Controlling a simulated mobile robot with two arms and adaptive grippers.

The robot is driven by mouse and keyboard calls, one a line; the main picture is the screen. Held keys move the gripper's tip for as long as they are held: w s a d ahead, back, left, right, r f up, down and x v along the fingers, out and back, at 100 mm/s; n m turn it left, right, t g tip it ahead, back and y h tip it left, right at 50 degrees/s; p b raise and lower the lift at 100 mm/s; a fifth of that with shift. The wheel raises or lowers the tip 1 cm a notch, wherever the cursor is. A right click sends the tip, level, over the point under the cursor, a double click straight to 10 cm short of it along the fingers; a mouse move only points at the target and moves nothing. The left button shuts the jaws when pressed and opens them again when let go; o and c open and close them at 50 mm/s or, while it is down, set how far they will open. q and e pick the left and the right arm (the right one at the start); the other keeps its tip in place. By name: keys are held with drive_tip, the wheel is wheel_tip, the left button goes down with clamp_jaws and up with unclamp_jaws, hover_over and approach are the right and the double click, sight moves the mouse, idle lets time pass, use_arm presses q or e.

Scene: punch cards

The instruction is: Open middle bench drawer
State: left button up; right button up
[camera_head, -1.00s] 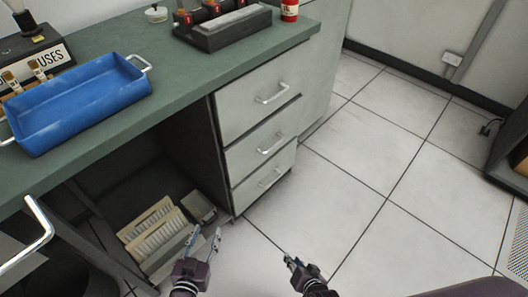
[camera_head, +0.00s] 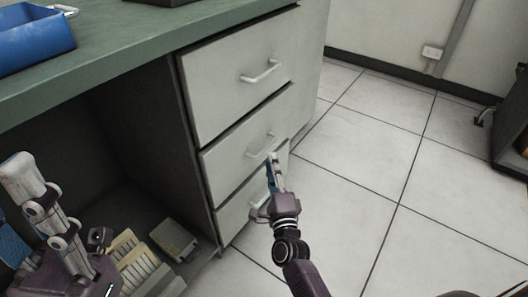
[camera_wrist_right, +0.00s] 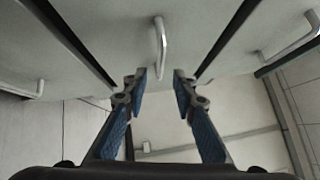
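The middle bench drawer (camera_head: 228,154) is the grey front between two others, with a metal bar handle (camera_head: 262,145). It looks shut. My right gripper (camera_head: 273,160) is at this handle, just below it in the head view. In the right wrist view the right gripper (camera_wrist_right: 160,80) is open, its blue-padded fingers apart. The middle handle (camera_wrist_right: 161,45) shows ahead, in line with the gap between the fingertips; I cannot tell if they touch it. My left gripper (camera_head: 60,225) is large at the lower left, away from the drawers; its opening is unclear.
The top drawer (camera_head: 220,85) and the bottom drawer (camera_head: 235,215) have similar handles. The green bench top (camera_head: 130,60) overhangs an open space holding a card box (camera_head: 135,262). A blue tray (camera_head: 35,40) stands on top. Tiled floor (camera_head: 370,170) right of the drawers is clear.

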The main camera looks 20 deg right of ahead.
sight(268, 145)
drive_tip(key=w, duration=0.2)
drive_tip(key=w+b, duration=0.1)
drive_tip(key=w, duration=0.1)
drive_tip(key=w+d+r+b, duration=0.1)
drive_tip(key=w, duration=0.2)
drive_tip(key=shift+w, duration=0.1)
clamp_jaws()
